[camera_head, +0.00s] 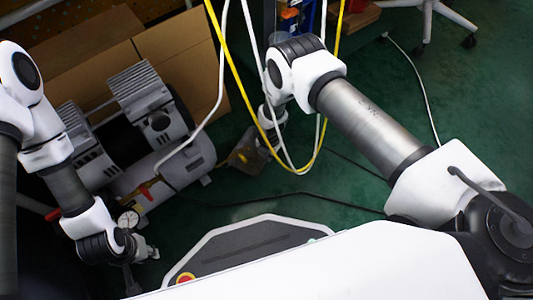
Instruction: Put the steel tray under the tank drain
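The air compressor with its grey tank (188,162) stands on the floor at the left, with a pressure gauge (128,219) and a red valve handle at its near end. The tank's drain is not visible.
Yellow and white hoses (228,60) hang in loops around my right wrist. Cardboard boxes (180,50) stand behind the compressor. A black cable crosses the green floor (340,185). A white wheeled chair base (440,15) is at the top right. The floor at the right is mostly clear.

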